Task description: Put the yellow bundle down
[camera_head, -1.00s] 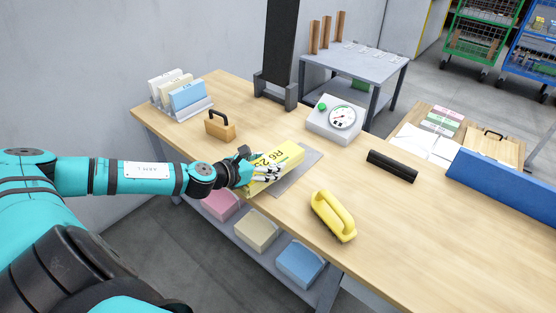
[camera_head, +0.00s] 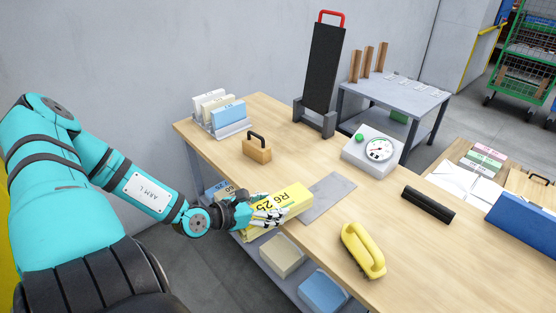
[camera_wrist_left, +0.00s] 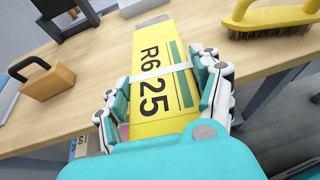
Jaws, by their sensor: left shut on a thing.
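The yellow bundle (camera_head: 288,198), marked "R6 25" with a white band around it, is at the table's front edge, left of the grey plate (camera_head: 332,194). My left gripper (camera_head: 266,214) is shut on its near end. The left wrist view shows the fingers (camera_wrist_left: 166,88) on both sides of the bundle (camera_wrist_left: 152,48), which points away over the tabletop. I cannot tell whether its underside touches the wood. My right gripper is not in view.
A wooden block with a black handle (camera_head: 257,149) stands behind the bundle. A yellow brush (camera_head: 363,250) lies to the right, a dial scale (camera_head: 372,150) at the back. Cream (camera_head: 281,257) and blue (camera_head: 323,291) bundles lie on the shelf below. The grey plate is bare.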

